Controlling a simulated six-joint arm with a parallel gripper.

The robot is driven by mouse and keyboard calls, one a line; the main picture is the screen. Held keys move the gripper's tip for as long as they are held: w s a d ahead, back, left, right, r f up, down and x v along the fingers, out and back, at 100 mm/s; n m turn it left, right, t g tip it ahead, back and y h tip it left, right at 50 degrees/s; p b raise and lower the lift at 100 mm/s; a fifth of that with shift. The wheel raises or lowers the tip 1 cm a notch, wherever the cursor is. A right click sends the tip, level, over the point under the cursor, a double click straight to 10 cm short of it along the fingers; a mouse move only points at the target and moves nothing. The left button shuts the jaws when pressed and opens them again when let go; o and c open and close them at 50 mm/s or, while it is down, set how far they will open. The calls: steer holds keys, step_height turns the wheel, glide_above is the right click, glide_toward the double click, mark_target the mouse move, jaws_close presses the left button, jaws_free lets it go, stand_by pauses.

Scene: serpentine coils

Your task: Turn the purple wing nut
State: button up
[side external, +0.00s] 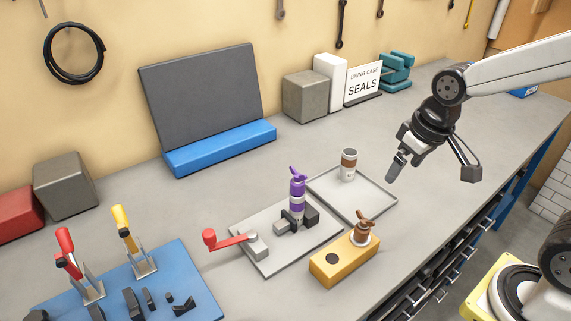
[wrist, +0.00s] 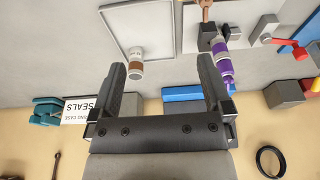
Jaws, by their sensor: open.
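The purple wing nut (side external: 297,172) sits on top of an upright purple and white cylinder (side external: 298,202), held in a dark clamp on a grey plate (side external: 262,263). In the wrist view the purple cylinder (wrist: 221,62) shows beside the right finger; its wing nut end (wrist: 231,86) is close to that finger and partly hard to make out. My gripper (side external: 432,172) is open and empty, above the bench to the right of the wing nut and well apart from it. Its two spread fingers also show in the wrist view (wrist: 162,66).
A brown and white cylinder (side external: 348,166) stands on a grey tray (side external: 376,206). A yellow block (side external: 328,268) with a brown wing nut (side external: 362,222) stands in front. A red-handled crank (side external: 228,241) is on the plate's left. Toggle clamps stand on a blue board (side external: 186,268).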

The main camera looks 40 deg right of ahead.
steer(key=w+a+r+m+g+y, duration=0.1)
steer(key=w+a+m+g+y, duration=0.15)
steer(key=w+m+y, duration=0.55)
steer(key=w+a+r+m+g+y, duration=0.1)
steer(key=w+a+m+y, duration=0.2)
steer(key=w+m+y, duration=0.45)
steer(key=m+h, duration=0.2)
glide_toward(298, 170)
steer(key=x, duration=0.2)
steer(key=shift+w+f+n, duration=0.15)
steer(key=shift+n, duration=0.1)
steer(key=shift+a, duration=0.15)
steer(key=shift+x, duration=3.8)
steer(key=shift+g, duration=0.25)
steer(key=c, duration=1.2)
